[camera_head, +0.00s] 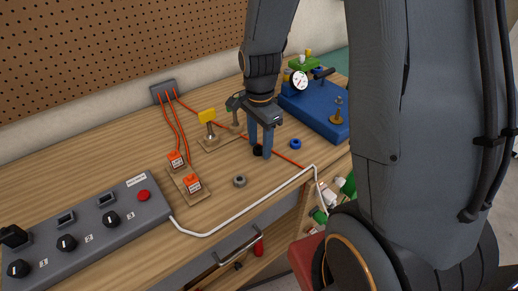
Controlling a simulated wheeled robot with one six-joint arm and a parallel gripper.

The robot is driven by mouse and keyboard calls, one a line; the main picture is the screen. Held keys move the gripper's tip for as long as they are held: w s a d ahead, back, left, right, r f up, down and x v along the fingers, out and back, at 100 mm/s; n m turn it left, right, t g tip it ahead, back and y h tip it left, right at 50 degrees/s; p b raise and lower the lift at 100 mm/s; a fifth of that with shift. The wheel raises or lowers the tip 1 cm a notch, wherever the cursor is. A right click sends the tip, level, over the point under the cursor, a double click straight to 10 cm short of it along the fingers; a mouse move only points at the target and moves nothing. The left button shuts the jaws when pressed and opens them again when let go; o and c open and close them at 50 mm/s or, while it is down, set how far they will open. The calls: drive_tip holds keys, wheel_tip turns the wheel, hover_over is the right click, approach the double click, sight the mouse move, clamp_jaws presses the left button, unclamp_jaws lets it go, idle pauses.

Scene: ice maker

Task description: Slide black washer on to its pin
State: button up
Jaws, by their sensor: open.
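The black washer (257,151) lies on the wooden bench, partly hidden by my gripper's fingers. My gripper (260,154) points straight down with its fingertips close to the bench at the washer. It is open, with one finger on each side of a narrow gap. I cannot tell whether the fingers touch the washer. A wooden base (222,139) left of my gripper carries upright posts, one topped by a yellow block (207,115). The blue machine base (317,113) at the right also has short upright pins. I cannot tell which pin belongs to the black washer.
A blue washer (295,143) lies right of my gripper and a grey metal ring (239,181) lies in front. A red cable crosses behind. A white tube (247,206) runs along the front edge. A grey control box (90,229) stands at the left.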

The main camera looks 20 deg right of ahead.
drive_tip(key=shift+f, duration=0.15)
drive_tip(key=c, duration=1.1)
drive_tip(key=shift+c, duration=0.2)
